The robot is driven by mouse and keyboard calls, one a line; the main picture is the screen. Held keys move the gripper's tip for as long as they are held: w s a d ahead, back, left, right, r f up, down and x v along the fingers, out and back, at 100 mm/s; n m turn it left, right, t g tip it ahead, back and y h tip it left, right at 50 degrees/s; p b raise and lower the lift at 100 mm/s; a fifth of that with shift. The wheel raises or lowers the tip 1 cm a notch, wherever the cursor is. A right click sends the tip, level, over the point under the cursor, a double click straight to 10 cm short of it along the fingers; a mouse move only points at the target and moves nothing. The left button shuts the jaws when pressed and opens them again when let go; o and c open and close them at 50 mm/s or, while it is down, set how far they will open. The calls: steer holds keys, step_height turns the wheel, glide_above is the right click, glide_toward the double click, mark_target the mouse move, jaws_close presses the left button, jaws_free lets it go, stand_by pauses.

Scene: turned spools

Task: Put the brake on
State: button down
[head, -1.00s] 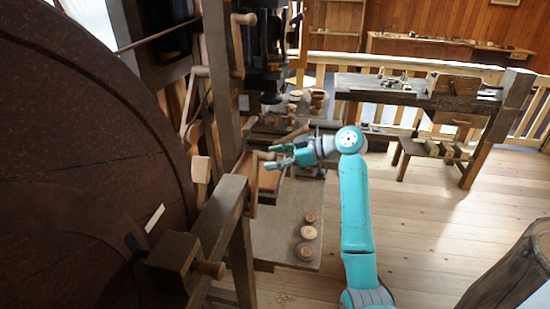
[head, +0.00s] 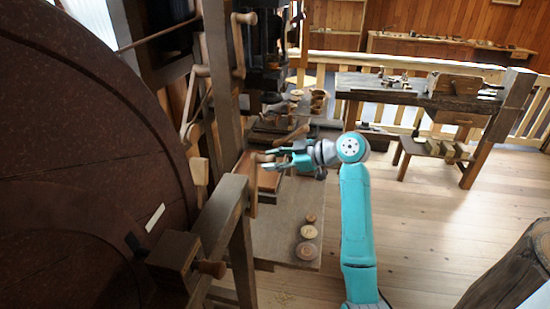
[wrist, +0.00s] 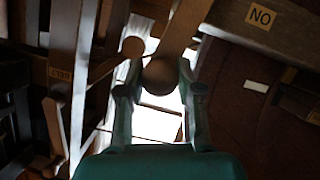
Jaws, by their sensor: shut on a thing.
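My gripper (head: 268,162) is at a wooden handle beside the dark frame, right of the big wheel. In the wrist view, my gripper (wrist: 160,72) has its two fingers shut on a round brown wooden knob (wrist: 160,76). The knob sits at the end of a wooden bar (wrist: 186,22). A plate reading "NO" as seen here, possibly "ON" upside down, (wrist: 261,17) is on a beam at upper right. I cannot tell whether the brake touches the wheel.
The large dark wheel (head: 80,140) fills the left, close to the timber frame (head: 222,90). A block with a wooden peg (head: 212,268) juts out in front. Round turned pieces (head: 307,250) lie on the bench (head: 275,235).

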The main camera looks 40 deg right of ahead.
steer(key=s+a+n+t+h, duration=0.1)
steer(key=s+a+n, duration=0.2)
steer(key=s+a, duration=0.2)
steer(key=shift+s+a+f+n+t, duration=0.2)
steer(key=shift+a+f+n+t, duration=0.15)
steer(key=shift+a, duration=0.7)
steer(key=c, duration=0.7)
jaws_free()
steer(key=shift+s+a, duration=0.1)
steer(key=shift+c, duration=0.2)
steer(key=shift+r, duration=0.1)
steer(key=v, duration=1.2)
steer(key=shift+a, duration=0.15)
